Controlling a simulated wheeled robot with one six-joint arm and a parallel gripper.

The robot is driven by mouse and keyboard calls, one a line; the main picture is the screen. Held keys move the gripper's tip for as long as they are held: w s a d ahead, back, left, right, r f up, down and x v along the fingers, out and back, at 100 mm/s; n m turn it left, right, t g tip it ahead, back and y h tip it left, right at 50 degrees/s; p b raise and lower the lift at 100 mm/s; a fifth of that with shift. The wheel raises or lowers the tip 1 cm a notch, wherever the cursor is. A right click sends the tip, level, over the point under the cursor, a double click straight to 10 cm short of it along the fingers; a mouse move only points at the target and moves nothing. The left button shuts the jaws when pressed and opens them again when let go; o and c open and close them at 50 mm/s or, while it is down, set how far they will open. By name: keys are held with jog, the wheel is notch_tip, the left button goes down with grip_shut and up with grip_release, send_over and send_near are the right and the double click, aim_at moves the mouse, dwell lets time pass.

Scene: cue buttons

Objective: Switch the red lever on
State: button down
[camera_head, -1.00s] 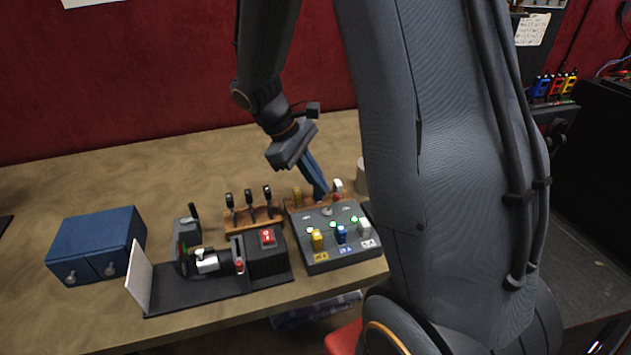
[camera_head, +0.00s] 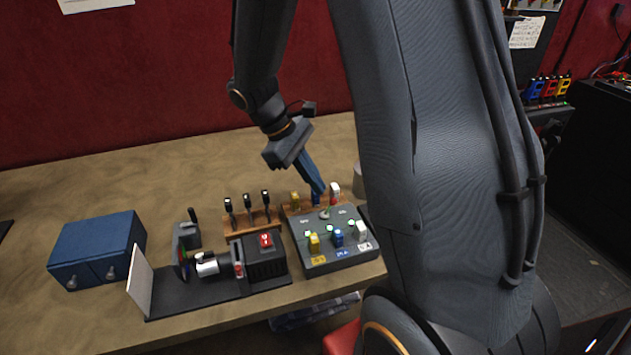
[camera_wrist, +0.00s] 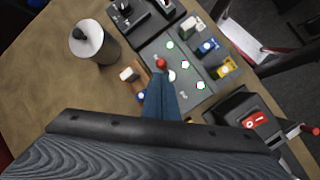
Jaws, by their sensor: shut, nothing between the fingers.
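The red lever shows as a small red knob (camera_head: 333,202) at the back of the grey control box (camera_head: 345,258), partly crowded by other parts. In the wrist view the red knob (camera_wrist: 161,63) sits just beyond my fingertips. My gripper (camera_head: 320,189) is shut and empty, its blue fingers angled down over the back edge of the box. In the wrist view my gripper (camera_wrist: 160,78) points at the red knob. I cannot tell whether they touch. The lever's shaft is mostly hidden, and its position is unclear.
A wooden strip behind the box carries a yellow (camera_head: 295,200) and a white switch (camera_head: 334,188). Yellow (camera_head: 314,242), blue (camera_head: 337,238) and white (camera_head: 361,230) switches stand on the box front. A grey cylinder (camera_wrist: 95,42) is nearby. A blue cabinet (camera_head: 98,246) stands left.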

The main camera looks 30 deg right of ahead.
jog(key=shift+r, duration=0.1)
jog(key=w+d+r+p, duration=0.1)
jog(key=d+r+p, duration=0.3)
jog(key=r+p, duration=0.3)
jog(key=shift+r+p, duration=0.4)
jog(key=shift+r, duration=0.55)
